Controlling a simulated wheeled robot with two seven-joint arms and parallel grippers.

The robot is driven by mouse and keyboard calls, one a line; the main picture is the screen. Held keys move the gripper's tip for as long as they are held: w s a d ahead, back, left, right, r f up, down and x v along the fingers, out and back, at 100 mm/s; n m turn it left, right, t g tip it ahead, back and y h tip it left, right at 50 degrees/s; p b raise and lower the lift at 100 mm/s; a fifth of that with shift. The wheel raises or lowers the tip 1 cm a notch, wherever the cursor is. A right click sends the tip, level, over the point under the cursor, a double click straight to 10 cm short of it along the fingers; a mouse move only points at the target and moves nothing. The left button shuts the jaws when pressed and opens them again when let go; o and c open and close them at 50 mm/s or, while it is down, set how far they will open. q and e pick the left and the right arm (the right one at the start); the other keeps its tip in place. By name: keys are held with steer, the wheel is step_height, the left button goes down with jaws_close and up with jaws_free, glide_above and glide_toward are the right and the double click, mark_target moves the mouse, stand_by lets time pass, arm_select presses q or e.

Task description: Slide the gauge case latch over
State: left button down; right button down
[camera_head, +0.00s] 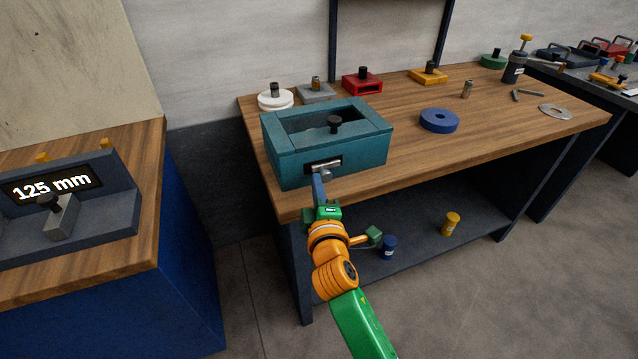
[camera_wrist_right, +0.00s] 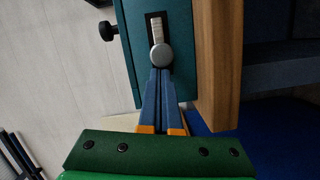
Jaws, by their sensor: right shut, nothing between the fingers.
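The gauge case (camera_head: 290,167) is a teal open-topped box near the left end of the wooden bench. Its latch (camera_head: 326,172) is a round grey knob in a dark slot on the front face, with a pale strip beside it. In the right wrist view the latch knob (camera_wrist_right: 162,56) sits in the slot just beyond my fingertips. My right gripper (camera_head: 318,180) is shut and empty, its blue fingertips right by the knob. Its fingers also show in the wrist view (camera_wrist_right: 159,80). I cannot tell whether they touch the knob. My left gripper is not in view.
A black knob (camera_head: 334,124) shows inside the case opening. White (camera_head: 275,100), grey (camera_head: 316,93) and red (camera_head: 362,84) pieces stand behind it. A "125 mm" display (camera_head: 52,185) stands on the left bench. The bench's front right is clear.

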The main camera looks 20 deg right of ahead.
mark_target(332, 164)
steer(key=d+p, duration=0.1)
steer(key=d, duration=0.1)
steer(key=d+p, duration=0.1)
steer(key=d, duration=0.1)
steer(key=shift+w+r+p, duration=0.15)
steer(key=shift+p, duration=0.2)
steer(key=shift+d, duration=0.3)
